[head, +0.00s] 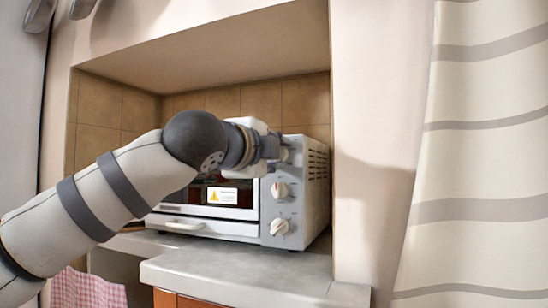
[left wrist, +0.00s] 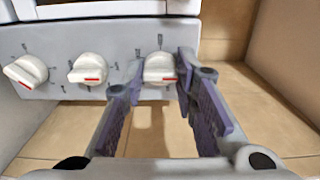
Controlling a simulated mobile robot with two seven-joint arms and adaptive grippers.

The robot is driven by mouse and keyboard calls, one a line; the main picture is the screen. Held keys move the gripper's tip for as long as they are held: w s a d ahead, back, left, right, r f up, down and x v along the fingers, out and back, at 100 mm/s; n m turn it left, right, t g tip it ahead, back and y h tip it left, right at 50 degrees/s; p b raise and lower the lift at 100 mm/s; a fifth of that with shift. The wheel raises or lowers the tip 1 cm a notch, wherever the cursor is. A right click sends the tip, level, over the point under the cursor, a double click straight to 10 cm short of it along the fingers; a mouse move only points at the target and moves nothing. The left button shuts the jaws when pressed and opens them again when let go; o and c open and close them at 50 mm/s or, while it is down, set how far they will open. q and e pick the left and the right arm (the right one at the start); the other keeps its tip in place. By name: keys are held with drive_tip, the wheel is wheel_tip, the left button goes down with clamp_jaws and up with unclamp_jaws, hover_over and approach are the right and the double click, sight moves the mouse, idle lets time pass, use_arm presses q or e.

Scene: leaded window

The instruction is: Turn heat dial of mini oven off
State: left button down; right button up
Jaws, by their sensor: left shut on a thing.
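The mini oven (head: 308,190) is a white and grey box in the tiled alcove, with a column of dials on its front panel. The middle dial (head: 281,190) and bottom dial (head: 279,227) show in the head view; the top one is hidden by my left gripper (head: 282,153). In the left wrist view, three white dials with red marks stand in a row. My left gripper (left wrist: 161,66) is shut on the rightmost dial (left wrist: 160,74), which is the top one, with a finger on each side. I cannot read which dial sets heat. My right gripper is not in view.
The oven stands on a grey counter (head: 230,272) with free room in front. A wall (head: 365,200) closes the alcove's right side, and a striped curtain (head: 470,170) hangs beyond it. A pink checked cloth (head: 85,290) is at lower left.

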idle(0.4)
use_arm(q)
drive_tip(key=c, duration=1.3)
unclamp_jaws()
drive_tip(key=v, duration=1.2)
